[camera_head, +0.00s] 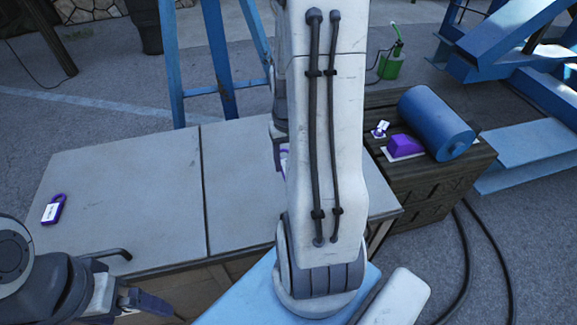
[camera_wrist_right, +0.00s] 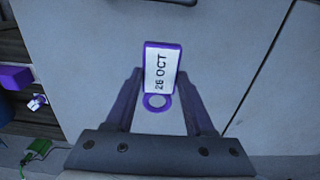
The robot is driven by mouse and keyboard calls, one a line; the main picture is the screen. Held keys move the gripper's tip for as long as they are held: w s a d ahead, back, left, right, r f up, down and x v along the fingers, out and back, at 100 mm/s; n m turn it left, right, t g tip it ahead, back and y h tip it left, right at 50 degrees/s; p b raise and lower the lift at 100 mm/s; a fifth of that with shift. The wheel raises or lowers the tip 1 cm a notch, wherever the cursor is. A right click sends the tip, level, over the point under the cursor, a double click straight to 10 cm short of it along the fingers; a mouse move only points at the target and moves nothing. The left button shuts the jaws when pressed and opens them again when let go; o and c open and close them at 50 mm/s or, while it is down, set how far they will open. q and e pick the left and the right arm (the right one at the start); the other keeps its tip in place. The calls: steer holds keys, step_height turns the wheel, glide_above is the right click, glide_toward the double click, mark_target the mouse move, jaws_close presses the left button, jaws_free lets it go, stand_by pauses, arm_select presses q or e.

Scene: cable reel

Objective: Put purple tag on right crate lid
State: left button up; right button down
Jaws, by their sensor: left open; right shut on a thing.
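A purple-framed tag (camera_wrist_right: 164,68) with a white "26 OCT" label and a ring end sits between the fingers of my right gripper (camera_wrist_right: 162,85), which is shut on it. My right arm hides this gripper in the head view. Another purple tag (camera_head: 53,210) lies at the table's left side. The dark wooden crate (camera_head: 430,190) stands at the right; its lid carries a purple block (camera_head: 405,146), a blue cylinder (camera_head: 436,122) and a small purple-white tag (camera_head: 380,129). My left gripper (camera_head: 148,303) is open and empty at the lower left, below the table's front edge.
The grey table (camera_head: 120,190) has a seam and much bare surface. A blue ladder (camera_head: 215,60) stands behind it. A green can (camera_head: 391,66) and blue steel frame (camera_head: 510,40) are behind the crate. A black hose (camera_head: 465,260) lies on the floor at right.

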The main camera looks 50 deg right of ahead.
steer(key=shift+s+d, duration=0.15)
steer(key=shift+d, duration=0.1)
glide_above(265, 171)
step_height(265, 171, down, 7)
steer(key=shift+r, duration=0.1)
steer(key=shift+f, duration=2)
steer(key=shift+f, duration=0.25)
steer(key=shift+c, duration=1.3)
jaws_free()
steer(key=shift+r, duration=0.1)
steer(key=shift+r, duration=0.1)
